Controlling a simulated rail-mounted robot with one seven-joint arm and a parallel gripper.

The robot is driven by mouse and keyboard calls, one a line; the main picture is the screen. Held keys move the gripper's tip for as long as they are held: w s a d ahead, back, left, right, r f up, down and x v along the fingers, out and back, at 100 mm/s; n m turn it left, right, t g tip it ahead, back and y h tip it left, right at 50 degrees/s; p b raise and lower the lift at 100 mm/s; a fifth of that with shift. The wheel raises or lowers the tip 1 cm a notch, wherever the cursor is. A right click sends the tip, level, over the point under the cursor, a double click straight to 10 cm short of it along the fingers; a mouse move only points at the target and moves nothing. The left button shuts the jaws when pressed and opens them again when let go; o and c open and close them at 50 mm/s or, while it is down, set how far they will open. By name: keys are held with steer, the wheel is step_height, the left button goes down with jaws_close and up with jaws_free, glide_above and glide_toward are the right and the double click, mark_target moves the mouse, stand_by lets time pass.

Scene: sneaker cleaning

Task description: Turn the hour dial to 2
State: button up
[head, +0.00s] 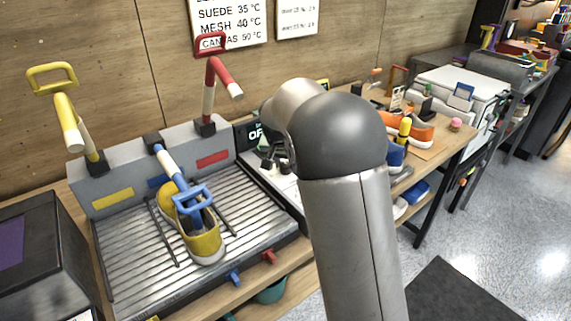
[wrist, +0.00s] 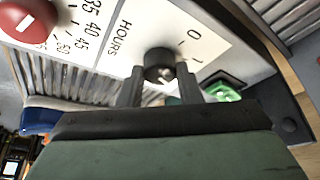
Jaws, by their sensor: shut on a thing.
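The hour dial (wrist: 158,62) is a small black knob on a white panel (wrist: 110,50) marked "HOURS". The figures 0 and 1 show beside it. Other figures are hidden, and I cannot tell clearly where its pointer stands. My gripper (wrist: 160,72) has one dark finger on each side of the knob and is shut on it. In the head view my gripper (head: 273,158) is small and dark over the control panel, left of my forearm. The dial itself cannot be made out there.
A red knob (wrist: 28,20) with a temperature scale is close by, and a green lit button (wrist: 224,94) is right of the dial. A dark display (head: 254,133) stands behind the panel. A ribbed tray (head: 130,262) with a yellow sneaker (head: 206,244) lies to the left.

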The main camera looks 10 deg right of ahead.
steer(key=shift+m, duration=0.3)
steer(key=o, duration=1)
steer(key=v, duration=1.7)
steer(key=shift+a+r, duration=0.2)
steer(key=shift+a, duration=0.05)
steer(key=s+d+f+n+g+p, duration=0.1)
steer(key=s+f, duration=0.3)
steer(key=s, duration=0.6)
steer(key=s+f+n+g+y+p, duration=0.1)
steer(key=s+f+n, duration=0.2)
steer(key=s, duration=0.8)
steer(key=s+d+f+n+g+y+p, duration=0.1)
steer(key=s+f+n, duration=0.1)
steer(key=s+f, duration=0.5)
steer(key=shift+s+d+f+g, duration=0.15)
steer(key=shift+s, duration=1)
steer(key=shift+s+d+f+g, duration=0.1)
steer(key=shift+s+d+g, duration=0.05)
steer(key=shift+s, duration=0.95)
